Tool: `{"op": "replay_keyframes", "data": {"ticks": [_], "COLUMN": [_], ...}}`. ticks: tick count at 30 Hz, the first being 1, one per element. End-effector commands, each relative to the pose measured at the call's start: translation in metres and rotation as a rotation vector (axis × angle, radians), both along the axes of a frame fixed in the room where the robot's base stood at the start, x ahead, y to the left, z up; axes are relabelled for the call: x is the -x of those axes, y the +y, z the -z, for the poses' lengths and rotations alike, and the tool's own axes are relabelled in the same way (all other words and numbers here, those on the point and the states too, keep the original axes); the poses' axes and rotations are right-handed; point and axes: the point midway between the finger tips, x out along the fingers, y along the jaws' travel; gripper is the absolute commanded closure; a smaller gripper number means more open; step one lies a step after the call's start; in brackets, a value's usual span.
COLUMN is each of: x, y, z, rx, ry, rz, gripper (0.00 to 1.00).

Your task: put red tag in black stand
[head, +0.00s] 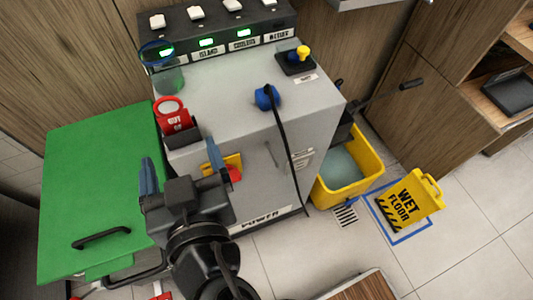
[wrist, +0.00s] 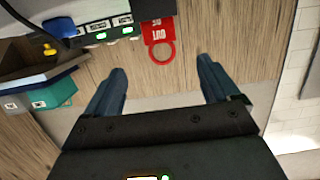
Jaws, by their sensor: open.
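The red tag (head: 170,112), with a ring at its top and white lettering, stands upright at the left front corner of the grey cabinet top in the head view. Its lower edge meets the black stand (head: 181,137); how deep it sits there I cannot tell. In the wrist view the red tag (wrist: 158,35) shows upside down, its ring pointing toward my fingers. My gripper (head: 180,151) is open and empty, in front of and below the tag in the head view. In the wrist view my gripper (wrist: 162,66) has its fingers apart, with the ring ahead between them.
The grey cabinet (head: 225,85) carries a switch panel (head: 215,35) with green lights at the back. A blue plug (head: 267,97) with a black cable lies on top. A green board (head: 95,185) is left; a yellow bucket (head: 350,180) and wet-floor sign (head: 408,200) are right.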

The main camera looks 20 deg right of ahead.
Motion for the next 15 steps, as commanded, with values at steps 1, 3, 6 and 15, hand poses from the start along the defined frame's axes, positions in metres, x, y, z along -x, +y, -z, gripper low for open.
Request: {"op": "replay_keyframes", "data": {"ticks": [1, 3, 6, 15], "x": [0.000, 0.000, 0.003, 0.056], "y": [0.000, -0.001, -0.010, -0.082], "z": [0.000, 0.001, 0.013, 0.085], "rx": [0.000, 0.002, 0.016, 0.075], "ry": [0.000, 0.003, 0.026, 0.173], "rz": [0.000, -0.001, -0.017, -0.163], "gripper": [0.11, 0.11, 0.11, 0.11]}}
